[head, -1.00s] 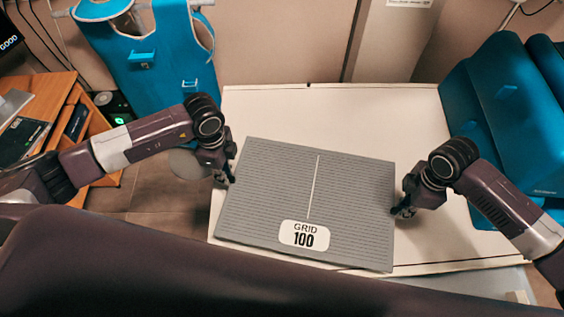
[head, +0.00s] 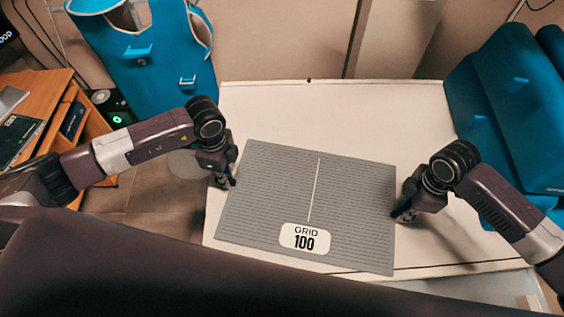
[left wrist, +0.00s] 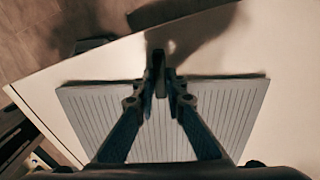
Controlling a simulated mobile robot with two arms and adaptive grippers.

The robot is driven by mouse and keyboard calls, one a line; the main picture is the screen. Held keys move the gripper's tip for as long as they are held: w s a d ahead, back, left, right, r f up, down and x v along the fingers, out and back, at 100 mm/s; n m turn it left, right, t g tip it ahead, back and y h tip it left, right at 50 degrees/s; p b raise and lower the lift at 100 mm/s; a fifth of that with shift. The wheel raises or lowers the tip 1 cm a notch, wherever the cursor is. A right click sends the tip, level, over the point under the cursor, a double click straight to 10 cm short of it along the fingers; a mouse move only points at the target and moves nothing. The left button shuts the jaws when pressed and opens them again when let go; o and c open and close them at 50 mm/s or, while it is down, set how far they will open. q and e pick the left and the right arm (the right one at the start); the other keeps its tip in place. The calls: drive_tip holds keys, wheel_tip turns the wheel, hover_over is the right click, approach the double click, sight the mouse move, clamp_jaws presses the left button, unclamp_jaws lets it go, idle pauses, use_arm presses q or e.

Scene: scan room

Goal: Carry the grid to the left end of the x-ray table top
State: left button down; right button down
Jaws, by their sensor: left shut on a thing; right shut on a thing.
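The grid (head: 270,185) is a flat grey ribbed plate with a pale centre line and a white label reading "GRID 100". It is held over the left part of the white x-ray table top (head: 340,110). My left gripper (head: 228,182) is shut on its left edge. My right gripper (head: 402,213) is shut on its right edge. In the left wrist view, my left gripper (left wrist: 160,88) closes on the edge of the grid (left wrist: 100,120), with the table top (left wrist: 285,70) beneath. Whether the grid touches the table top is hard to tell.
A blue apron (head: 150,60) hangs behind the table's left end. Blue cushions (head: 515,110) sit at the table's right. A wooden desk (head: 60,95) with items stands at the far left. The table top behind the grid is clear.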

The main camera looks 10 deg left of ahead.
use_arm(q)
drive_tip(key=shift+f+b, duration=0.4)
drive_tip(key=shift+f, duration=0.1)
use_arm(e)
drive_tip(key=shift+f, duration=0.45)
use_arm(q)
drive_tip(key=c, duration=2)
unclamp_jaws()
drive_tip(key=shift+s, duration=0.1)
use_arm(e)
drive_tip(key=c, duration=2)
unclamp_jaws()
drive_tip(key=shift+s, duration=0.1)
use_arm(q)
drive_tip(key=shift+o, duration=0.2)
use_arm(e)
drive_tip(key=shift+o, duration=0.2)
drive_tip(key=shift+r, duration=0.2)
use_arm(q)
wheel_tip(320, 180, up, 12)
use_arm(e)
wheel_tip(320, 180, up, 12)
drive_tip(key=shift+f, duration=0.2)
